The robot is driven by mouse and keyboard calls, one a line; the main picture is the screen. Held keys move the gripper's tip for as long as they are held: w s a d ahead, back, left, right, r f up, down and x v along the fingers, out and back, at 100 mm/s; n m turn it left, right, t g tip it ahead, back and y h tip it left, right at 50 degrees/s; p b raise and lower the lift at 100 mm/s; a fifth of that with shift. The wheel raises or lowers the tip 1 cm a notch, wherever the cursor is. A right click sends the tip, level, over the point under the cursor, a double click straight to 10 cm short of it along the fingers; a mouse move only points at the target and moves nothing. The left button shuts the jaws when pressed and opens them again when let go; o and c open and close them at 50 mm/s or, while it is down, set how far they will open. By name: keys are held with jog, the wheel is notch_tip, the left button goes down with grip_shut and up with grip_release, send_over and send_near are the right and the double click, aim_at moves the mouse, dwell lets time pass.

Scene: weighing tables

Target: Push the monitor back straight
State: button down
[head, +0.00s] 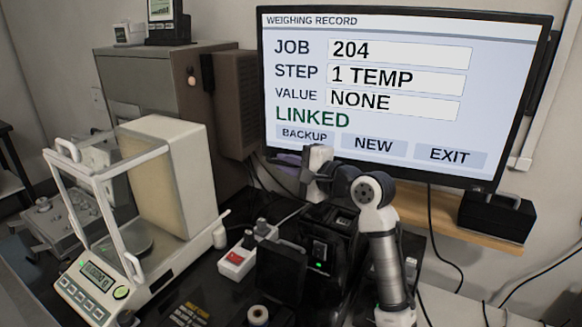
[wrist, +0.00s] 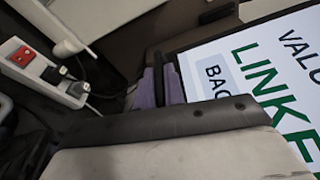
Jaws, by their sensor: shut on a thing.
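The monitor (head: 400,125) stands at the back right in the head view, its lit screen reading "WEIGHING RECORD" and "LINKED". Its lower edge slopes down to the right in the picture; how far it is turned I cannot tell exactly. My gripper (head: 289,160) is at its lower left corner, partly hidden behind my wrist. In the wrist view, the purple fingers of my gripper (wrist: 161,86) are close together at the dark frame beside the screen (wrist: 255,85). They are shut on the frame's edge, though the contact itself is partly hidden.
A glass-sided balance (head: 130,215) stands at the left. A white power strip (head: 240,258) with a red switch and a black device (head: 325,245) sit below the monitor. A black box (head: 497,215) is on the wooden shelf at right. A grey cabinet (head: 150,80) stands behind.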

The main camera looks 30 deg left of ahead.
jog(key=w+a+t+p, duration=0.1)
jog(key=w, duration=0.1)
jog(key=w+a+m+p, duration=0.1)
jog(key=w+a, duration=0.1)
jog(key=w, duration=0.1)
jog(key=w+a+t+p, duration=0.1)
jog(key=w, duration=0.1)
jog(key=shift+w+a+r+m+t+h, duration=0.2)
jog(key=shift+w+a+m+t+h, duration=0.1)
jog(key=shift+m, duration=0.1)
jog(key=shift+w+t, duration=0.3)
jog(key=shift+w, duration=0.15)
jog(key=c, duration=1.5)
grip_release()
jog(key=shift+w+a+f, duration=0.1)
jog(key=shift+a, duration=0.05)
jog(key=b+v, duration=0.3)
jog(key=v, duration=1.1)
jog(key=shift+b, duration=0.35)
